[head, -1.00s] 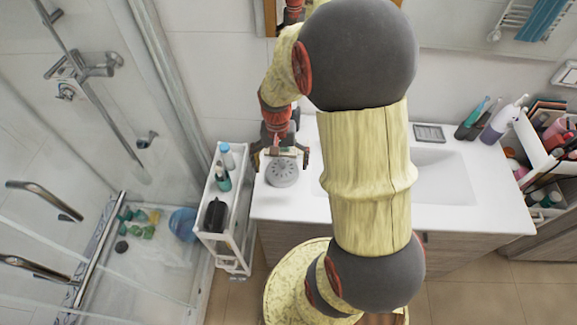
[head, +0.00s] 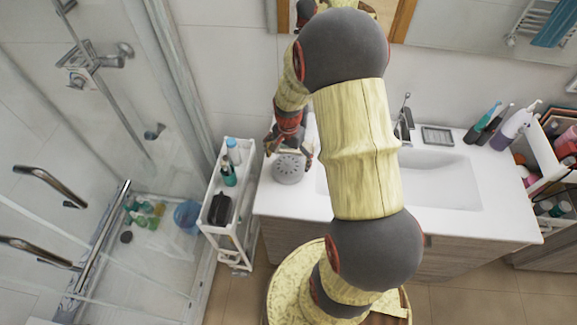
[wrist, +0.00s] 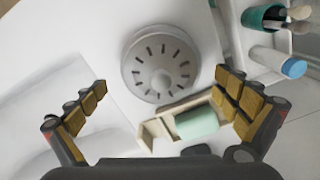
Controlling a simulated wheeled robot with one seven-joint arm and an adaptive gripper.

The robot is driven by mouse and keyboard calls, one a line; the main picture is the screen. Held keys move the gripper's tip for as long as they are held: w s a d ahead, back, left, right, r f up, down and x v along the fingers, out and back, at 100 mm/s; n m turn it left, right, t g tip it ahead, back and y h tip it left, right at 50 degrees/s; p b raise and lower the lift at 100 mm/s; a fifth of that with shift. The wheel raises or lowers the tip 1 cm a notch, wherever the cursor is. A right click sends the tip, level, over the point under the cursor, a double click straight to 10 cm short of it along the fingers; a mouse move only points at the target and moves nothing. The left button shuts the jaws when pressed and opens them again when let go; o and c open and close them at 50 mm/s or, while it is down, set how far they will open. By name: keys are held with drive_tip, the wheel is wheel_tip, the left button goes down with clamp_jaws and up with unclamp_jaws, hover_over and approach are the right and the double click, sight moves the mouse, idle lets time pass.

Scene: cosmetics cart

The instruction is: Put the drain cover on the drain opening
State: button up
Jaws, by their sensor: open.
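My gripper (head: 288,152) is open and empty, just behind the cover toward the wall. In the wrist view its fingers (wrist: 160,82) are spread wide to either side below the cover. A dark round spot (head: 126,237) lies on the shower floor; I cannot tell whether it is the drain opening.
A tan holder with a pale green bar (wrist: 197,122) sits between my fingers, close to the cover. A white cart (head: 225,210) with bottles stands left of the counter. The sink basin (head: 440,180) is to the right. Glass shower panels and metal handles (head: 50,185) are at left.

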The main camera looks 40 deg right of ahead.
wheel_tip(320, 180, down, 3)
drive_tip(key=c, duration=0.4)
drive_tip(key=c, duration=0.9)
drive_tip(key=shift+o, duration=0.2)
drive_tip(key=shift+r, duration=0.15)
drive_tip(key=shift+r, duration=0.6)
drive_tip(key=s+a+r, duration=0.1)
drive_tip(key=r, duration=0.1)
drive_tip(key=s+r+p, duration=0.1)
drive_tip(key=s+r, duration=0.1)
drive_tip(key=r, duration=0.1)
drive_tip(key=s+a+r, duration=0.1)
drive_tip(key=r, duration=0.2)
drive_tip(key=shift+s+a, duration=0.2)
drive_tip(key=shift+a, duration=0.15)
drive_tip(key=s+a+r+p, duration=0.1)
drive_tip(key=s+a+r, duration=0.2)
drive_tip(key=s, duration=0.4)
drive_tip(key=shift+s+a+r, duration=0.25)
drive_tip(key=shift+a+r, duration=0.05)
drive_tip(key=shift+a, duration=0.55)
